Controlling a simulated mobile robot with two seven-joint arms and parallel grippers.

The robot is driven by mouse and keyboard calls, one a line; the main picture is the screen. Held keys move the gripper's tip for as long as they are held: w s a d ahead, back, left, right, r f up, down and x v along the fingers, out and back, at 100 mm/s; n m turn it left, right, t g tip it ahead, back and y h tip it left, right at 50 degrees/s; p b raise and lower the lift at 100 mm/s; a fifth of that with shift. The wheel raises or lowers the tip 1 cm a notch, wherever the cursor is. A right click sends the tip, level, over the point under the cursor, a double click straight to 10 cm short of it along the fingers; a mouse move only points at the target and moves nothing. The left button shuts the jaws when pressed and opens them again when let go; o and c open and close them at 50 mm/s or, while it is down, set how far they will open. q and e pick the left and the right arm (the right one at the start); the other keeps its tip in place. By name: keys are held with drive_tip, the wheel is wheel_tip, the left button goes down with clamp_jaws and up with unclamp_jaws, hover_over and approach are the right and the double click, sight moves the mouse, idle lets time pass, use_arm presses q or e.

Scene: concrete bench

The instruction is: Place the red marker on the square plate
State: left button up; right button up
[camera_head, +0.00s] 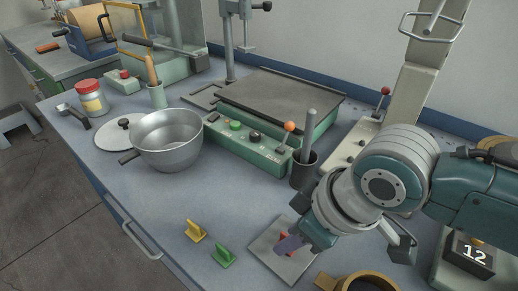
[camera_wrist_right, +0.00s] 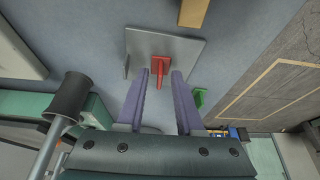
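The red marker (camera_wrist_right: 160,66) is on the grey square plate (camera_wrist_right: 196,48) in the right wrist view. In the head view, a little red of the marker (camera_head: 286,239) shows on the plate (camera_head: 264,246), partly hidden by my right gripper (camera_head: 290,243). The right gripper's two purple fingers (camera_wrist_right: 160,76) are apart, one on each side of the marker, with gaps showing between them and its upright part. My left gripper is in neither view.
A green marker (camera_head: 223,256) and a yellow marker (camera_head: 195,231) stand left of the plate. A dark cup (camera_head: 304,171) with a rod stands behind it, and a tan ring-shaped thing (camera_head: 327,281) is in front.

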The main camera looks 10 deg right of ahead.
drive_tip(key=shift+r, duration=0.25)
drive_tip(key=p+v, duration=0.4)
drive_tip(key=v, duration=0.8)
drive_tip(key=s+d+m+h, duration=0.1)
drive_tip(key=s+d+m, duration=0.1)
drive_tip(key=s, duration=0.4)
drive_tip(key=s+d+r+m+h, duration=0.1)
drive_tip(key=s+d+m, duration=0.1)
drive_tip(key=s, duration=0.4)
drive_tip(key=shift+s+d+r+m+h, duration=0.15)
drive_tip(key=shift+s+r+m+h, duration=0.2)
drive_tip(key=shift+m, duration=0.45)
